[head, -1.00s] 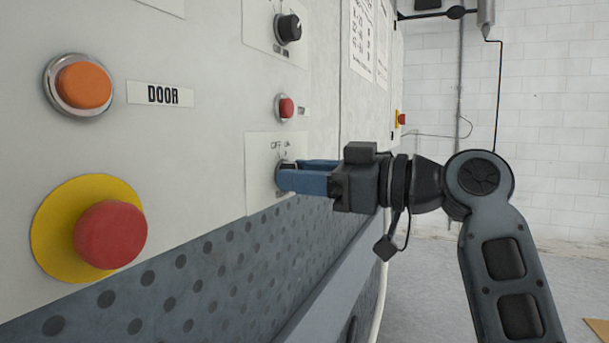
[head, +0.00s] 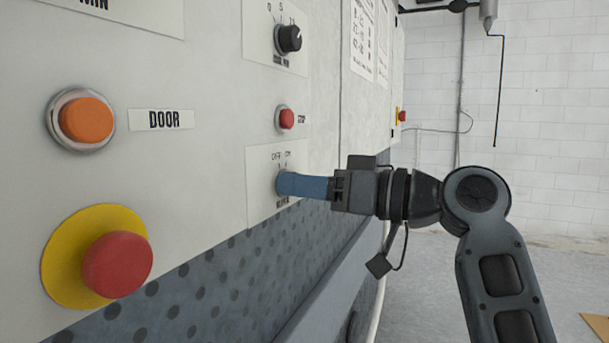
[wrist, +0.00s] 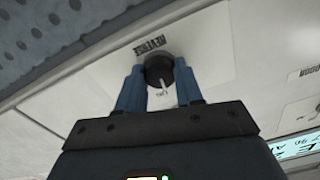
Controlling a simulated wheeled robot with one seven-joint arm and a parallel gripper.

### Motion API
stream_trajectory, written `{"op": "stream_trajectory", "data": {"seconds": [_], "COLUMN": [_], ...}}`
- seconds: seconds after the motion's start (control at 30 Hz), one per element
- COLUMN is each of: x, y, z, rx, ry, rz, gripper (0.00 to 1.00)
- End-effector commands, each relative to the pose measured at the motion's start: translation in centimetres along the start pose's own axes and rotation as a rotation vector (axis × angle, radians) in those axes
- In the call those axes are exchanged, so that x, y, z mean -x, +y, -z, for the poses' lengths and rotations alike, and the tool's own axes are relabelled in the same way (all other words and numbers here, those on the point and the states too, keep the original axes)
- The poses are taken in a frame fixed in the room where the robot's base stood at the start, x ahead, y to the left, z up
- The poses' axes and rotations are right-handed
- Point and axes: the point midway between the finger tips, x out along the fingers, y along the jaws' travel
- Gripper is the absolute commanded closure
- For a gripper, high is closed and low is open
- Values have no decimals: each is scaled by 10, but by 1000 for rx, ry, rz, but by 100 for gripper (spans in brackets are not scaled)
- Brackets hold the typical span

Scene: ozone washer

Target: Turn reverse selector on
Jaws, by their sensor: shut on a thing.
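The reverse selector (wrist: 159,69) is a round black knob with a pale pointer mark, on a white plate (wrist: 110,77) lettered REVERSE in the wrist view. My gripper (wrist: 160,86) has its two blue fingers shut on the knob, one on each side. In the head view my gripper (head: 284,184) reaches the selector plate (head: 262,168) from the right, and the fingers hide most of the knob. OFF and ON marks show above it. I cannot read for certain which mark the pointer meets.
A small red stop button (head: 286,118) and another black knob (head: 289,39) sit above the selector. To the left are an orange DOOR button (head: 86,120) and a large red button (head: 117,265) on a yellow disc. A dotted grey panel (head: 225,275) lies below.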

Motion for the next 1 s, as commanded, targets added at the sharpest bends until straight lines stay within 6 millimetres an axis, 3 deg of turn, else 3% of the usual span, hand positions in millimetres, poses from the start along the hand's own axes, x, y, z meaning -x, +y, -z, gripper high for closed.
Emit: {"op": "stream_trajectory", "data": {"seconds": [0.4,1.0], "x": [0,0], "y": [0,1], "z": [1,0], "rx": [-235,-283], "ry": [4,5], "rz": [-1,-2], "gripper": [95,95]}}
